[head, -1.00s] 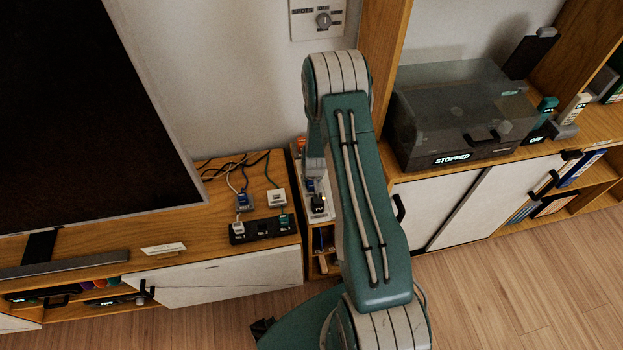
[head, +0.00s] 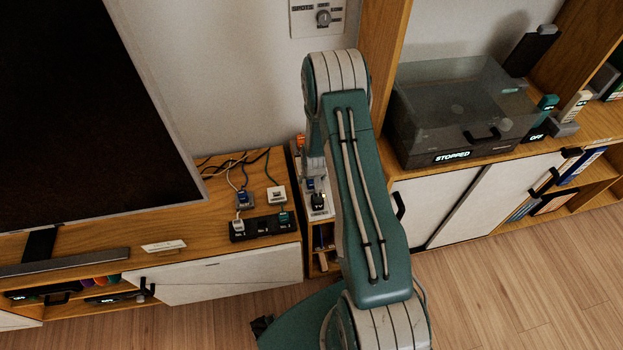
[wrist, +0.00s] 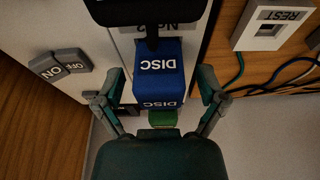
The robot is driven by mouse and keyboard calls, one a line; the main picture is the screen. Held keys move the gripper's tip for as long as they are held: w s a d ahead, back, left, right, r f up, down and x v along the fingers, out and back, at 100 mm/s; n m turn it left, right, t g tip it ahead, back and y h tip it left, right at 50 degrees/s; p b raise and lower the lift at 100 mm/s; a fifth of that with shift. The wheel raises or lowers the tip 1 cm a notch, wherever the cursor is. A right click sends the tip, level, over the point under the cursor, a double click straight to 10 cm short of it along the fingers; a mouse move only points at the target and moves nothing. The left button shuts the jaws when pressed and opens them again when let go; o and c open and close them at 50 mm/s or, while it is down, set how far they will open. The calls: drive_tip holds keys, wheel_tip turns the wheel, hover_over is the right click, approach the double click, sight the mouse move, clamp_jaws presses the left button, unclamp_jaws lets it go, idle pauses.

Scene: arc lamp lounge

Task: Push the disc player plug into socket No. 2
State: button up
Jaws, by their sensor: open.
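The blue disc player plug (wrist: 158,75), marked DISC on two faces, stands at a white strip in the wrist view. A partly covered No2 label (wrist: 160,27) shows just behind it. My gripper (wrist: 160,82) is open, one finger on each side of the plug, with a visible gap at the right finger. Whether the plug is fully seated is hidden from here. In the head view my gripper (head: 314,166) is over the white strip (head: 318,214) in the narrow gap beside the cabinet, and the plug (head: 310,184) shows only as a small blue patch.
A black plug (head: 318,201) stands on the white strip close in front. An ON/OFF switch (wrist: 60,66) is left of the plug in the wrist view, and a white REST holder (wrist: 270,29) is right. A black socket bar (head: 262,227) with plugs lies on the left cabinet.

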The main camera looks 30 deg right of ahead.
drive_tip(key=d+v, duration=0.1)
drive_tip(key=v, duration=1)
drive_tip(key=shift+a+r, duration=0.35)
drive_tip(key=shift+a, duration=0.15)
